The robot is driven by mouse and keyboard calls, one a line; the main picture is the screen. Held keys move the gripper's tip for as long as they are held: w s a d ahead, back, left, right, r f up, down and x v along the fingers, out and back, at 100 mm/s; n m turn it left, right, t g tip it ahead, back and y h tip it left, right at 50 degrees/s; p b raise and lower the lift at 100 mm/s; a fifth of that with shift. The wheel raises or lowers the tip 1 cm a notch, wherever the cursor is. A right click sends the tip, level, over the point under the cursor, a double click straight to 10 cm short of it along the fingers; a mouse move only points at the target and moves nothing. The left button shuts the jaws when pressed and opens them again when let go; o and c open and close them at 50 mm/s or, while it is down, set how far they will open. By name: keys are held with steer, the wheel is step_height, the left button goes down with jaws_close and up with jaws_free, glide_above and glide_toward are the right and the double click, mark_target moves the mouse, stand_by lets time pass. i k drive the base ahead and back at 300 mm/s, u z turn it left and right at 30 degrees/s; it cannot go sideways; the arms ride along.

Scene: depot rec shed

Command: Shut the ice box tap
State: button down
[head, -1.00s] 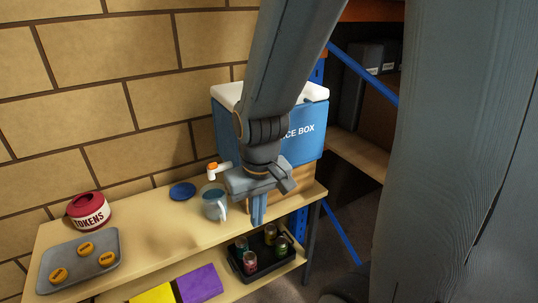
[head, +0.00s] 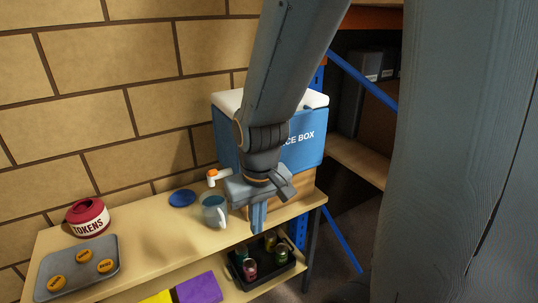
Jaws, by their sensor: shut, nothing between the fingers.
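The blue ice box (head: 300,150) with a white lid stands on a wooden block at the right end of the shelf top. Its white tap (head: 221,175) with an orange top (head: 212,173) sticks out to the left. My gripper (head: 258,222) is shut and empty, pointing down just right of the mug and in front of the ice box. My arm hides part of the ice box and the root of the tap. I cannot tell whether the tap is running.
A blue disc (head: 182,198) lies left of the mug. A red and white tokens pot (head: 88,217) and a grey tray (head: 72,283) with orange tokens stand at the left. A black tray (head: 262,281) of cans is on the lower shelf. The middle shelf top is clear.

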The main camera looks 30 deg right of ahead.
mark_target(213, 173)
steer(key=u, duration=0.15)
steer(key=k, duration=0.85)
steer(key=z, duration=0.55)
